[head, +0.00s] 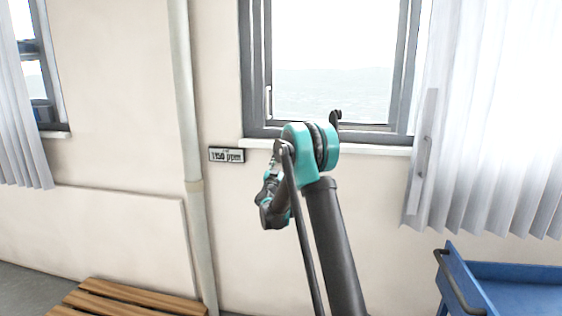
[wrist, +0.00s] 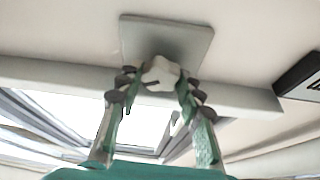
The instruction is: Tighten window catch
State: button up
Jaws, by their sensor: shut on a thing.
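In the wrist view a pale lobed knob (wrist: 161,73), apparently the window catch, sits in front of a flat grey plate (wrist: 190,42) on the wall beside the sill. My gripper (wrist: 158,82) is shut on this knob, with one green-and-grey finger on each side. The finger pads cover the knob's sides, so the exact contact is partly hidden. In the head view the window (head: 332,60) is above and behind my arm. The knob and plate do not show there, and my gripper cannot be made out.
A white sill (head: 375,150) runs under the window. A wooden bench (head: 125,300) stands low left, a blue cart (head: 510,285) low right, and a white curtain (head: 490,120) hangs right.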

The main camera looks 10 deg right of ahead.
jog(key=m+g+h, duration=0.1)
jog(key=m, duration=0.2)
jog(key=m+h, duration=0.1)
jog(key=m, duration=0.2)
jog(key=m+g+h, duration=0.1)
jog(key=m, duration=0.1)
jog(key=shift+a+m+g+h, duration=0.15)
jog(key=shift+m+g+h, duration=0.15)
jog(key=shift+m+h, duration=0.1)
jog(key=o, duration=1.2)
jog(key=shift+c, duration=0.2)
